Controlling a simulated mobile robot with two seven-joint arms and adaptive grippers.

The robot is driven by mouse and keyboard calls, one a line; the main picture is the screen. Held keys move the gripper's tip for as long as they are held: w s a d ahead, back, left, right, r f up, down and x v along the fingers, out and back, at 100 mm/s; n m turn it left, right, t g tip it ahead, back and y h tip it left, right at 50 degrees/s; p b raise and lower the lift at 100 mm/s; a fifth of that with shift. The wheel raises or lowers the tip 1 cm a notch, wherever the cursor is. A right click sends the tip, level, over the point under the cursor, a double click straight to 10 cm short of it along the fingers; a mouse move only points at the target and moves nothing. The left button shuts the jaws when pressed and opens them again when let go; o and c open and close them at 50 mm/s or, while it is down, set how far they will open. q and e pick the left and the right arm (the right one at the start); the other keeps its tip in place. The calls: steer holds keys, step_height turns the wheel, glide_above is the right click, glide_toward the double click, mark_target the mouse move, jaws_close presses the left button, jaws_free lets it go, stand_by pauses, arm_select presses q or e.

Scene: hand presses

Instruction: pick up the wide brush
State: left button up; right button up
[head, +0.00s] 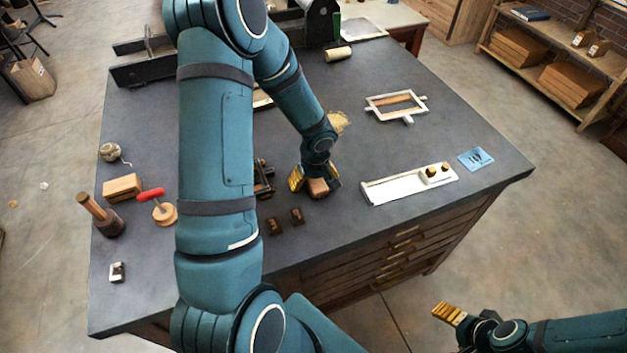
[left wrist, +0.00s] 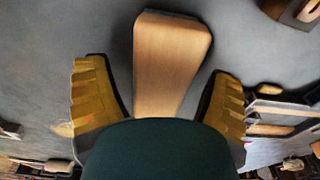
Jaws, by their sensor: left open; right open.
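A wooden piece that looks like the wide brush (head: 318,187) is on the dark table top, under my left gripper (head: 315,182). Its flat, pale wooden handle also shows in the left wrist view (left wrist: 170,62), between the two yellow-padded fingers of my left gripper (left wrist: 158,105). The fingers are open on either side of it, with gaps visible on both sides. Its lower part is hidden by the gripper housing, and I see no bristles. My right gripper (head: 448,313) is open and empty, off the table at the lower right.
Two small dark blocks (head: 285,222) lie just in front of the left gripper. A white tray (head: 410,185), a blue card (head: 476,159) and a white frame (head: 396,105) lie to the right. A red-handled tool (head: 158,207) and wooden block (head: 122,187) are at left.

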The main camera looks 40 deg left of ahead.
arm_select(q)
steer(key=c, duration=1.3)
step_height(320, 180, up, 9)
steer(key=shift+r+p, duration=0.1)
steer(key=shift+p, duration=0.55)
steer(key=shift+r, duration=0.4)
